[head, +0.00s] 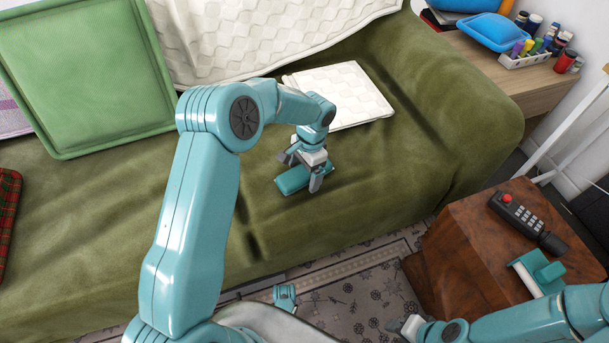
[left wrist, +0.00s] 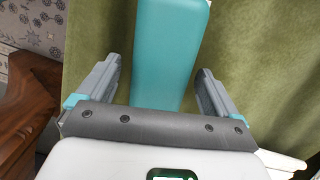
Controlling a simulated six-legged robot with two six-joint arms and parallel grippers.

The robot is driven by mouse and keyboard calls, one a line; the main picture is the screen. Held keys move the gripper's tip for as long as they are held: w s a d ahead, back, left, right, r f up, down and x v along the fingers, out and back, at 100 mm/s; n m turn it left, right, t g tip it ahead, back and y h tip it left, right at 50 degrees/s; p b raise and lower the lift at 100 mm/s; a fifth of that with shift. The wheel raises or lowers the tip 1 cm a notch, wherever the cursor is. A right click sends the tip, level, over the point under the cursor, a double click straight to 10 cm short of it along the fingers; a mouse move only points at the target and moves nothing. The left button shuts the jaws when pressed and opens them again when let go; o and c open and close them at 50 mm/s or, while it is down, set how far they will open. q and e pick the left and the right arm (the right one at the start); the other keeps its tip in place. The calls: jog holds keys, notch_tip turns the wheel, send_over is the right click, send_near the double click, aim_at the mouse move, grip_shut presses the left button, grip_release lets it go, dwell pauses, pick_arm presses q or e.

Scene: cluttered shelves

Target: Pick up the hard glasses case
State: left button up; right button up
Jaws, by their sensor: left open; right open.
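The hard glasses case is a teal, smooth, rounded oblong (head: 291,182) lying on the green sofa seat. My left gripper (head: 301,172) is over it, pointing down, with its open fingers on either side. In the left wrist view the case (left wrist: 166,50) runs between the two grey fingers (left wrist: 157,80), with a gap on each side; I cannot tell how deep the fingers reach. Part of the case is hidden by the gripper in the head view. My right gripper (head: 404,326) is open at the bottom, above the patterned rug, apart from the case.
A wooden side table (head: 455,230) at the right holds a black handset (head: 528,222) and a teal object (head: 538,272). The sofa (head: 420,130) is clear around the case.

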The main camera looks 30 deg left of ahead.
pick_arm(q)
jog(key=c, duration=1.1)
jog(key=shift+r, duration=0.1)
